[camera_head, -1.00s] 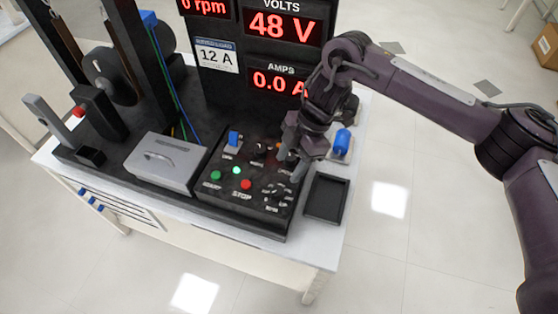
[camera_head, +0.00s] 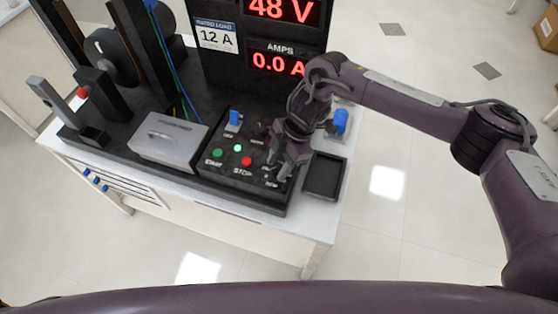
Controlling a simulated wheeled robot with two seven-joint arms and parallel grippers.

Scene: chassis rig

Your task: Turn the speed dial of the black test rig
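The black test rig (camera_head: 120,140) stands on a white table. Its control panel (camera_head: 222,172) carries a green START button (camera_head: 217,153), a lit green lamp (camera_head: 238,148), a red STOP button (camera_head: 246,161) and a blue switch (camera_head: 234,121). My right gripper (camera_head: 278,172) reaches down over the right part of the panel, its fingers at the lower right knob area. The knob there is mostly hidden by the fingers, so I cannot tell whether they touch or grip it. My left gripper is not in view.
A display (camera_head: 279,58) above reads 48 V and 0.0 A, beside a 12 A label (camera_head: 216,37). A grey handled box (camera_head: 168,141) sits left of the panel. An empty black tray (camera_head: 324,176) and a blue object (camera_head: 341,121) are close to the right of my gripper.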

